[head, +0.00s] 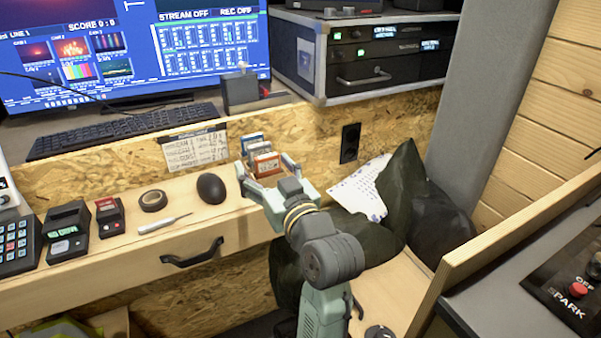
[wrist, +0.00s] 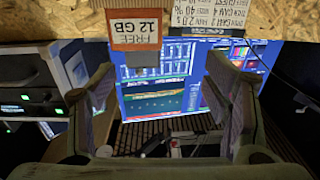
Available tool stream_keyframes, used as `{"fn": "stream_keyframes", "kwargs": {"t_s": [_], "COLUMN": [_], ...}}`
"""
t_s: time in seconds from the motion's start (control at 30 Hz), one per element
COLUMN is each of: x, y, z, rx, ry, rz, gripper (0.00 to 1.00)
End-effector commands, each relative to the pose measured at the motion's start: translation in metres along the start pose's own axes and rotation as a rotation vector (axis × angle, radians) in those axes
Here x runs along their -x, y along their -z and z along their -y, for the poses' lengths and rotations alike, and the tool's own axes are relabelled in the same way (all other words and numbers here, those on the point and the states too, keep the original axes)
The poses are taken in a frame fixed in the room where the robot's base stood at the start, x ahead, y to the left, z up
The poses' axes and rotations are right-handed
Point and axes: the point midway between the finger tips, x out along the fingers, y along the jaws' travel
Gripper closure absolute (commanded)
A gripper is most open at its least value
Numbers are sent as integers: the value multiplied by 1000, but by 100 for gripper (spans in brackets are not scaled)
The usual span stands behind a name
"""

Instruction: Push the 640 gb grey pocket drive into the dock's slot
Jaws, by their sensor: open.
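Three small label-topped blocks stand in a row by the wood-chip wall: a blue one (head: 252,138), a pale grey one (head: 259,149) and an orange one (head: 267,164). The orange one, marked "FREE 12 GB" (wrist: 135,28), shows large at the top of the wrist view. I cannot read 640 GB on any of them, so which is the grey pocket drive is unsure. My gripper (head: 266,172) is open, its fingers on either side of the row, apparently holding nothing. A dark grey box (head: 239,93), possibly the dock, stands on the shelf beside the keyboard; its slot cannot be made out.
A black mouse (head: 211,188), tape roll (head: 153,200), screwdriver (head: 165,223) and small black devices (head: 67,232) lie left on the desk. A keyboard (head: 125,129) and monitor (head: 190,45) stand behind. A rack case (head: 365,55) and dark bag (head: 420,205) are to the right.

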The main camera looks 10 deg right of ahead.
Motion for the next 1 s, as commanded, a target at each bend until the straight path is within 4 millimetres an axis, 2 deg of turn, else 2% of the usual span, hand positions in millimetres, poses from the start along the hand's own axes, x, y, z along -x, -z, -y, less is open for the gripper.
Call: {"fn": "stream_keyframes", "kwargs": {"t_s": [0.03, 0.17, 0.4, 0.67, 0.9, 1.0], "x": [5, 5, -32, -54, -89, -97], "y": [-10, -18, -18, -16, -15, -16], "z": [-8, -16, -17, -16, -15, -16], "rx": [-4, -9, -9, -7, -8, -7], "ry": [-10, -19, -19, -20, -20, -22], "rz": [18, 43, 44, 42, 42, 41], "gripper": [30, 30, 30, 30, 30, 30]}}
